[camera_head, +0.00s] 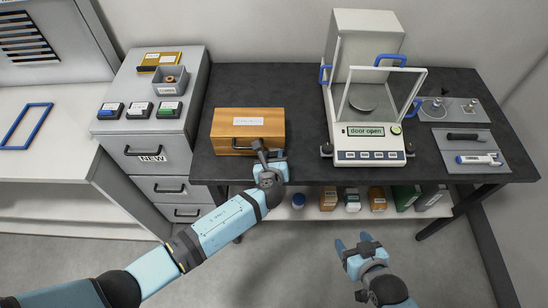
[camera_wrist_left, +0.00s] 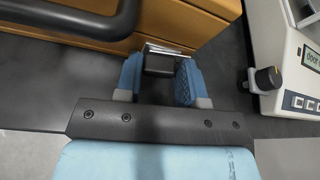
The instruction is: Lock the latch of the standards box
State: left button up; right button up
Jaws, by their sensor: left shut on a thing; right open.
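The standards box (camera_head: 233,130) is an orange-brown wooden box with a white label on its lid, closed, on the dark table left of the balance. My left gripper (camera_head: 262,157) is at the right part of its front face. In the left wrist view the left gripper (camera_wrist_left: 160,85) is shut on a small dark latch (camera_wrist_left: 160,62) with a metal plate behind it. A thick dark handle (camera_wrist_left: 95,22) of the box shows at the upper left there. My right gripper (camera_head: 357,246) is open and empty, low in front of the table.
A balance (camera_head: 370,142) reading "door open" stands right of the box; its dark knob (camera_wrist_left: 268,78) is near my left gripper. A drawer cabinet (camera_head: 150,125) stands to the left. Bottles and boxes stand on a shelf (camera_head: 310,212) below. Free table lies behind the box.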

pick_arm(q)
jog(key=shift+a+f+n+h+b, duration=0.15)
jog(key=shift+n+h+b, duration=0.2)
jog(key=shift+n+b, duration=0.2)
jog(key=shift+a+f+n+h+b, duration=0.1)
jog(key=shift+n+h+b, duration=0.25)
jog(key=shift+n+b, duration=0.15)
jog(key=shift+n+h+b, duration=0.3)
jog(key=shift+n+b, duration=0.05)
jog(key=shift+n, duration=0.1)
jog(key=shift+r, duration=0.1)
jog(key=o, duration=0.9)
jog(key=shift+o, duration=0.2)
